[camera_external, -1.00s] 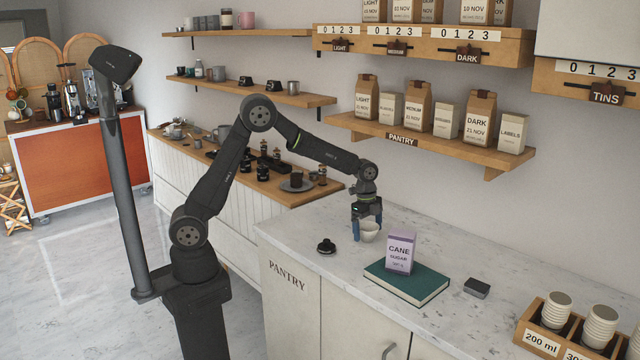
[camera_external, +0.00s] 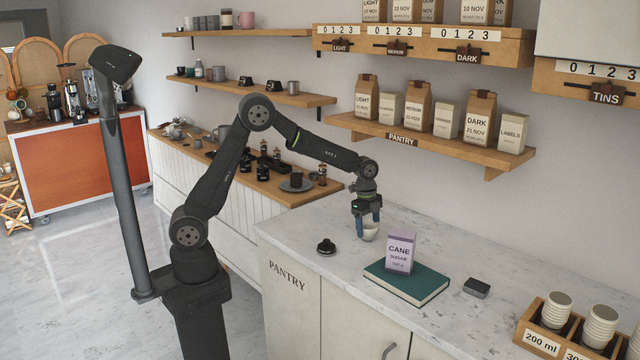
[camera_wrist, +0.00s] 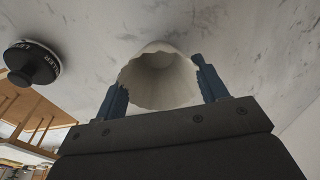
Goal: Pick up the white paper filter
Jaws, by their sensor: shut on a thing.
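The white paper filter (camera_wrist: 160,78) is a fluted, off-white cup shape. In the wrist view it sits between the two blue fingers of my gripper (camera_wrist: 160,88), which press on its sides, with its open mouth facing the camera. In the external view the filter (camera_external: 370,234) shows below and between the fingers of my gripper (camera_external: 368,230), low over the marble counter. I cannot tell whether its base touches the counter. The fingers hide part of its wall.
A black round tamper-like piece (camera_external: 326,247) lies to the left on the counter. A cane sugar box (camera_external: 400,253) stands on a teal book (camera_external: 420,290) to the right. A small dark box (camera_external: 477,288) and a wooden cup holder (camera_external: 540,343) stand farther right.

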